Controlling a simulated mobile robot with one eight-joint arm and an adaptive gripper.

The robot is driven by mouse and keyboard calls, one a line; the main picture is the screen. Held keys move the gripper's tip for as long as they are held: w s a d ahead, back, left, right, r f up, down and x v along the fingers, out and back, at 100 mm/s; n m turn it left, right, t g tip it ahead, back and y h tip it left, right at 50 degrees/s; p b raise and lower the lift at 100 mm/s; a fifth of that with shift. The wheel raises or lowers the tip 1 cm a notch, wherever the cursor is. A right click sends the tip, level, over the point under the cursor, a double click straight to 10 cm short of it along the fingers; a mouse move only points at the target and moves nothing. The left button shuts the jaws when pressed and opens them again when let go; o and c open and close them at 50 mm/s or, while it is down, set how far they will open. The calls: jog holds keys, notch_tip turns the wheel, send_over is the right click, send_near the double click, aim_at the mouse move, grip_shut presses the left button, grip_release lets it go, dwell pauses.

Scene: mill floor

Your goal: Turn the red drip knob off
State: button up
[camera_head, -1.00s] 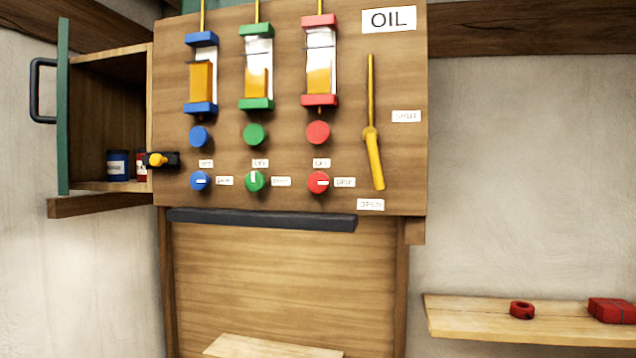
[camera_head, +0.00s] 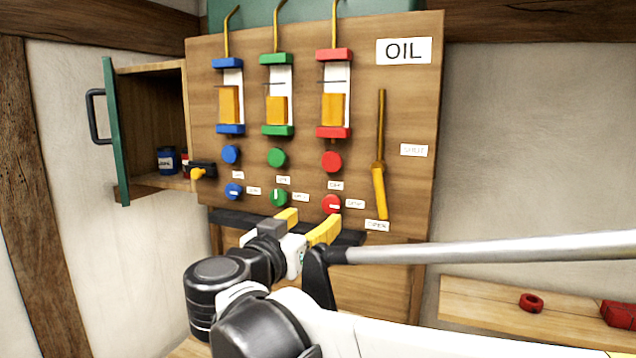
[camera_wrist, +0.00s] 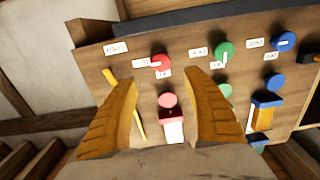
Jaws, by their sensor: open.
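The red drip knob (camera_head: 331,204) is the lower red knob on the wooden oil panel. Its white mark lies sideways toward the label on its right, while the OFF label (camera_head: 335,185) is above it. My gripper (camera_head: 308,223) is open and empty, its yellow fingers just below and left of this knob in the head view. In the wrist view, where the panel appears upside down, the red drip knob (camera_wrist: 161,61) shows between and beyond the open fingers of my gripper (camera_wrist: 158,76). I see no contact with the knob.
A plain red knob (camera_head: 331,161) sits above. The green knob (camera_head: 279,197) and blue knob (camera_head: 233,191) are to the left, the yellow lever (camera_head: 379,180) to the right. A dark ledge (camera_head: 230,218) runs below. An open cabinet (camera_head: 150,110) stands left.

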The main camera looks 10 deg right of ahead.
aim_at(330, 204)
jog(key=p+x, duration=0.2)
jog(key=x, duration=0.9)
jog(key=shift+a, duration=0.15)
jog(key=c, duration=1.2)
